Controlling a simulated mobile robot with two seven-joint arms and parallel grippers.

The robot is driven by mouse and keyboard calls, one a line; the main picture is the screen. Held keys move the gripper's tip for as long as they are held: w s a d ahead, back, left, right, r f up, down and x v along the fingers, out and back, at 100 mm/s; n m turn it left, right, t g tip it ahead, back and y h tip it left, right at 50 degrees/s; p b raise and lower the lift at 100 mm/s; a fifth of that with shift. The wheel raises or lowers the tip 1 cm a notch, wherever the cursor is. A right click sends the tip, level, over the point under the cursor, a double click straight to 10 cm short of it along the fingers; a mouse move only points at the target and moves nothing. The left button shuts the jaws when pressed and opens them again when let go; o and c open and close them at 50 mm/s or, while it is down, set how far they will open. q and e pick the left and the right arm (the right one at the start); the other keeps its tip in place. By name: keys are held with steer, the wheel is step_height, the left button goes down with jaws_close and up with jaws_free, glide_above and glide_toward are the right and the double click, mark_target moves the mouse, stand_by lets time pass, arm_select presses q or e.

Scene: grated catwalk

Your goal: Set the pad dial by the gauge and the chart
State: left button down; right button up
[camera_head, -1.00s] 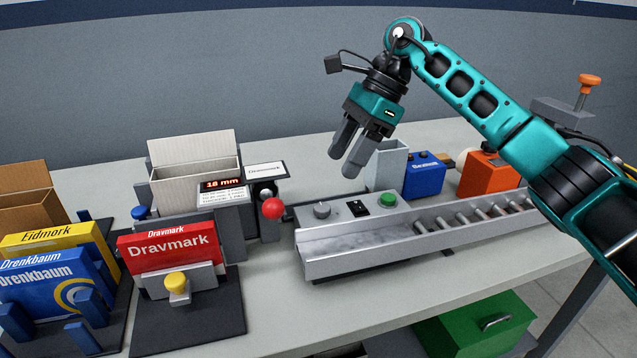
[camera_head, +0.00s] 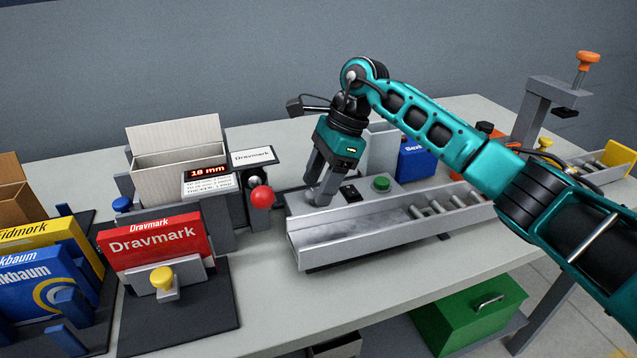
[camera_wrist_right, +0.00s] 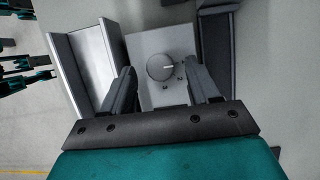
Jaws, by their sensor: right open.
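The pad dial (camera_wrist_right: 161,67) is a round grey knob with a white pointer line, on the light plate of the conveyor unit. In the head view my right gripper (camera_head: 318,198) is at the dial and mostly hides it. In the right wrist view the open fingers of my right gripper (camera_wrist_right: 160,82) stand on either side of the dial, apart from it. The gauge (camera_head: 207,173) reads 18 mm in red. The chart (camera_head: 210,186) is a small printed panel under it; its lines are too small to read surely. My left gripper is not in view.
A black switch (camera_head: 349,193) and a green button (camera_head: 381,184) sit beside the dial. A red ball knob (camera_head: 262,197) is close on the left. An open white carton (camera_head: 178,158) stands behind the gauge. A red Dravmark box (camera_head: 155,238) stands at front left.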

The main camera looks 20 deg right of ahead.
steer(key=shift+a+f, duration=0.15)
steer(key=shift+f, duration=0.2)
steer(key=c, duration=1)
steer(key=shift+c, duration=0.2)
